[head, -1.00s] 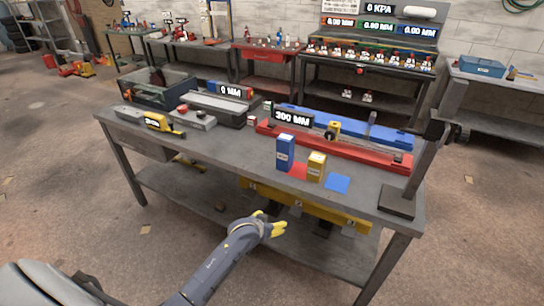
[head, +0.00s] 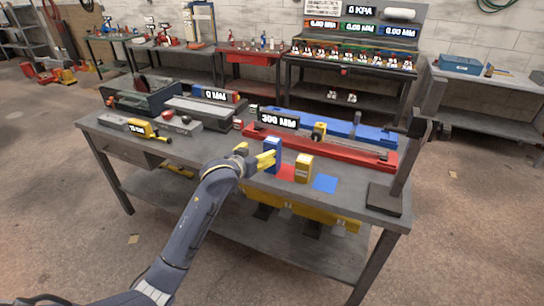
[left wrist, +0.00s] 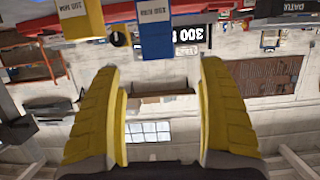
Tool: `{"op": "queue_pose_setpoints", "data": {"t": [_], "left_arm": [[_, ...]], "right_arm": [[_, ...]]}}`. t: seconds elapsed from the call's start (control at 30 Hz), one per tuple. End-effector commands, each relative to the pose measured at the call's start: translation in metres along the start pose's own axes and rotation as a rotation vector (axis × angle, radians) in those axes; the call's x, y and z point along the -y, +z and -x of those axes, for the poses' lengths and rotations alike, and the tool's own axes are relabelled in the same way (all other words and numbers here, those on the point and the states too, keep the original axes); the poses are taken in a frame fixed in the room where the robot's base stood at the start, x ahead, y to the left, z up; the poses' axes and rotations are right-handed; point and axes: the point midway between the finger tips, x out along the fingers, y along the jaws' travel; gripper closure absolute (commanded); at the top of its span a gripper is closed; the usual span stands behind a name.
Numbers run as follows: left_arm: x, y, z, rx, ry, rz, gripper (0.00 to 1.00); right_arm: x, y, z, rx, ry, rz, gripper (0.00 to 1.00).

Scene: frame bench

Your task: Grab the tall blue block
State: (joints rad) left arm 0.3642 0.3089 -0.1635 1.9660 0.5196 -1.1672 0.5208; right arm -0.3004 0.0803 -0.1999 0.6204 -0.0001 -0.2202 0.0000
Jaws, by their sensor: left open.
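The tall blue block (head: 274,148) stands upright on the bench beside the red square. My left gripper (head: 254,156) is open and empty, just left of the block, and one yellow finger overlaps its lower part in the head view. The left wrist view is upside down. There, the blue block (left wrist: 155,32) shows at the top, ahead of the gap between the two spread yellow fingers (left wrist: 160,75). I cannot tell whether a finger touches it. My right gripper is not in view.
A shorter yellow block (head: 303,168) stands to the right of the blue block, with a blue square (head: 325,183) beyond it. A long red rail (head: 330,152) and a 300 MM display (head: 278,120) lie behind. A grey post (head: 405,170) stands at the right.

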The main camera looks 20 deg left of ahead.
Motion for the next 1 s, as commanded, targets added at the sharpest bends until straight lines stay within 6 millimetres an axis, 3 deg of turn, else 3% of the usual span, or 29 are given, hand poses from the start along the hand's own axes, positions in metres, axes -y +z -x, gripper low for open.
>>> {"op": "queue_pose_setpoints", "data": {"t": [0.3,0.73,1.0], "left_arm": [[0.0,0.0,-0.05,0.001,-0.001,0.0,0.25],[-0.002,-0.001,-0.073,0.0,0.0,0.001,0.25],[-0.004,-0.004,-0.104,0.002,-0.001,0.0,0.25]], "right_arm": [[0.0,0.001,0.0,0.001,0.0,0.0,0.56],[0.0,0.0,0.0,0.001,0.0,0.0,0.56],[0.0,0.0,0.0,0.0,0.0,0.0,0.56]]}}
